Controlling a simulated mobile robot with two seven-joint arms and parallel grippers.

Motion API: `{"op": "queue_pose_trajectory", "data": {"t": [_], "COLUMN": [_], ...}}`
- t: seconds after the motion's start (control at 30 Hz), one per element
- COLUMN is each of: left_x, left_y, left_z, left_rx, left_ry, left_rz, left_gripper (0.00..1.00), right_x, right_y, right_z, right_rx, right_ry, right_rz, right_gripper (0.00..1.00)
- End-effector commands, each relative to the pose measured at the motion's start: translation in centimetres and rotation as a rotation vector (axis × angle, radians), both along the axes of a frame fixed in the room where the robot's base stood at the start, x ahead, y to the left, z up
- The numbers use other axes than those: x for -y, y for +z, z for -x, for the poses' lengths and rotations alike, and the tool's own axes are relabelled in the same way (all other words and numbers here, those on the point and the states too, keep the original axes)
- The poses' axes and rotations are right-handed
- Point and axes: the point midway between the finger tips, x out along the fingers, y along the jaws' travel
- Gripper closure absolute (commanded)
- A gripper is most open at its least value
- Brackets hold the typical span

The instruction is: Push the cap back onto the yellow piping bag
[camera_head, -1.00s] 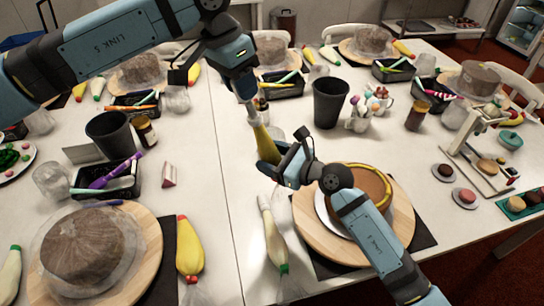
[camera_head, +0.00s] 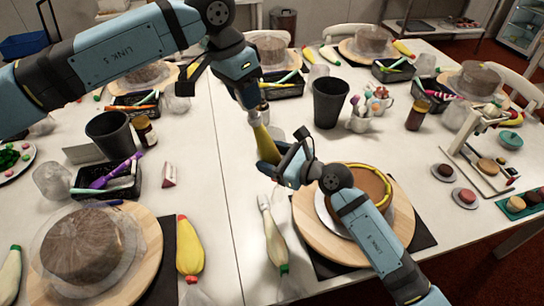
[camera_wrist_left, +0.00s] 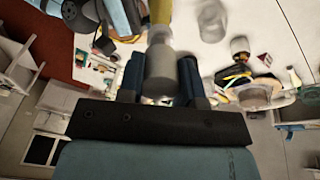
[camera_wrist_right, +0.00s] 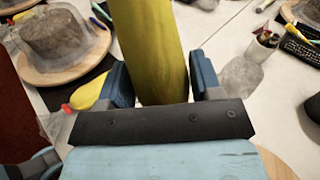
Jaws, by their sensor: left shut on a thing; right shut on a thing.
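The yellow piping bag (camera_head: 265,143) hangs steeply between my two grippers above the table, and my right gripper (camera_head: 279,163) is shut on its lower part. In the right wrist view the bag (camera_wrist_right: 150,50) fills the gap between the fingers. My left gripper (camera_head: 259,108) is above, shut on the grey cap (camera_wrist_left: 160,72), which shows between its fingers in the left wrist view. The bag's yellow end (camera_wrist_left: 161,10) lies in line beyond the cap, with a pale narrower part between them. I cannot tell how far the cap sits on the bag.
A cake on a wooden turntable (camera_head: 302,228) is right of the bag. A cream piping bag (camera_head: 275,240) lies below my right gripper. A dark cup (camera_head: 329,102) stands close to the right. Another yellow bag (camera_head: 189,250) lies lower left. Bare table lies left of the grippers.

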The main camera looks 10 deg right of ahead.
Motion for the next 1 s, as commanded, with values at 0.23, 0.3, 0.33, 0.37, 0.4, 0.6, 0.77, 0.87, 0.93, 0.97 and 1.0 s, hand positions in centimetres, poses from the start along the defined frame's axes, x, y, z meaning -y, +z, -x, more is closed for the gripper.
{"op": "queue_pose_trajectory", "data": {"t": [0.23,0.3,0.33,0.37,0.4,0.6,0.77,0.87,0.93,0.97,1.0], "left_x": [0.1,0.0,0.0,0.0,0.0,0.1,0.2,0.2,0.3,0.3,0.3], "left_y": [-0.2,-0.2,-0.2,-0.2,-0.2,-0.4,-0.7,-0.9,-1.0,-1.1,-1.2], "left_z": [0.0,0.0,0.0,0.0,0.0,0.0,0.0,0.0,0.0,0.0,0.0], "left_rx": [0.001,0.001,0.001,0.001,0.001,0.001,0.0,0.0,0.0,0.0,0.0], "left_ry": [0.0,0.0,0.0,0.0,0.0,0.0,0.0,0.0,0.0,0.0,0.0], "left_rz": [0.0,0.0,0.0,0.0,0.0,0.0,-0.001,-0.001,-0.001,-0.001,-0.001], "left_gripper": [0.87,0.87,0.87,0.87,0.87,0.87,0.87,0.87,0.87,0.87,0.87], "right_x": [0.0,0.0,0.0,0.0,0.0,0.0,0.0,0.0,0.0,0.0,0.0], "right_y": [0.1,0.1,0.1,0.1,0.1,0.1,0.1,0.1,0.1,0.1,0.1], "right_z": [0.0,0.0,0.0,0.0,0.0,0.0,0.0,0.0,0.0,0.0,0.0], "right_rx": [0.001,0.001,0.001,0.001,0.001,0.001,0.001,0.001,0.001,0.001,0.001], "right_ry": [0.0,0.0,0.0,0.0,0.0,0.0,0.0,0.0,0.0,0.0,0.0], "right_rz": [-0.001,-0.001,-0.001,-0.001,-0.001,-0.001,-0.001,-0.001,-0.001,-0.001,-0.001], "right_gripper": [0.53,0.53,0.53,0.53,0.53,0.53,0.53,0.53,0.53,0.53,0.53]}}
